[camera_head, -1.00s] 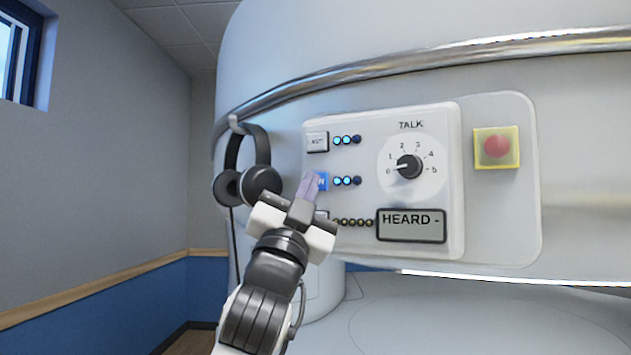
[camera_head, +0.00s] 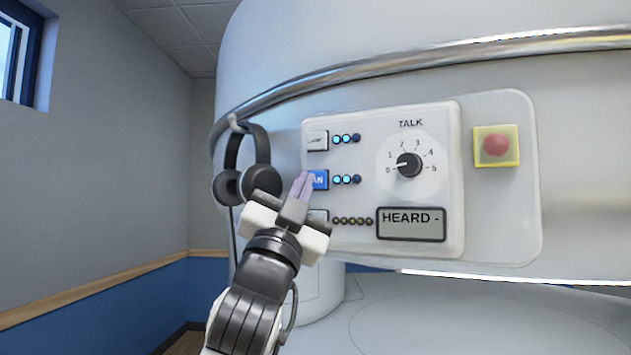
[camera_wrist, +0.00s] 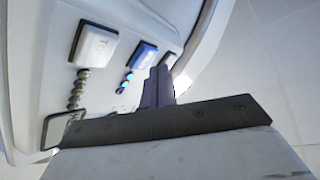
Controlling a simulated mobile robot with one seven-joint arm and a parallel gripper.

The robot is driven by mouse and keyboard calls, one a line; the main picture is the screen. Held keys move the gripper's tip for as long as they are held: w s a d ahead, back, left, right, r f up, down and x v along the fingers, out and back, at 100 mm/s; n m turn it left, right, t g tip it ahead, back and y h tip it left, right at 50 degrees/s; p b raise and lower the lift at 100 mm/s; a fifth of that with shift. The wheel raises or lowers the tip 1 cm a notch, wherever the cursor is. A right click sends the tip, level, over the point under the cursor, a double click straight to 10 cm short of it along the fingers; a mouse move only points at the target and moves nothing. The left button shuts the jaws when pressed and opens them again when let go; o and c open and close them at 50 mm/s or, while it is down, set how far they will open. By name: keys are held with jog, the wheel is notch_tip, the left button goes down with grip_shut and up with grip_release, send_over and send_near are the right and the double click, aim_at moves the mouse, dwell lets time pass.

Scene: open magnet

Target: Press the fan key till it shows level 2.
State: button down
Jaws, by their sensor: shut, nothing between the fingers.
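The blue fan key (camera_head: 321,180) is on the left of the white control panel (camera_head: 400,118), with part of its label showing. In the row of three lamps (camera_head: 347,180) beside it, two are lit light blue and the right one is dark. My gripper (camera_head: 303,186) is shut and empty. Its fingertips are just left of the key and overlap its left edge in the head view; whether they touch is unclear.
A light key (camera_head: 317,140) is above, and another (camera_head: 318,215), partly hidden, is below. The TALK dial (camera_head: 409,165) points near 0, above a HEARD display (camera_head: 411,223). A red button (camera_head: 496,145) is at right. Headphones (camera_head: 250,175) hang at left, close to my gripper.

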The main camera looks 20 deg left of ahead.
jog(key=s, duration=0.3)
jog(key=s+a, duration=0.1)
jog(key=s, duration=0.1)
jog(key=shift+b, duration=0.4)
dwell(0.4)
